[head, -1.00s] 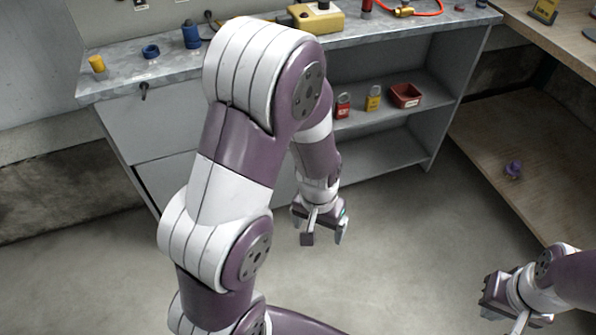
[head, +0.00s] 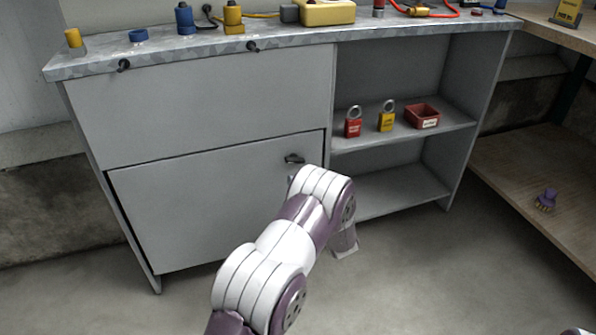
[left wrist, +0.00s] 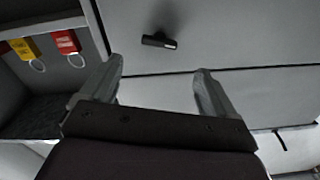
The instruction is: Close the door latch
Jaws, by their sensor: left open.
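The lower cabinet door (head: 215,205) is a flat grey panel with a dark seam along its top and left edges. I cannot tell whether it is fully flush. Its small black latch handle (head: 294,159) sits near the top right corner and lies roughly level. In the left wrist view, which is upside down, the handle (left wrist: 158,42) is beyond my fingers and apart from them. My left gripper (left wrist: 158,80) is open and empty, facing the door. In the head view my left arm mostly hides it. My right gripper is out of view.
Open shelves right of the door hold a red padlock (head: 353,122), a yellow padlock (head: 387,116) and a red bin (head: 422,116). The upper panel (head: 200,105) has dark handles at its top. A wooden bench (head: 530,165) stands at right. The floor in front is clear.

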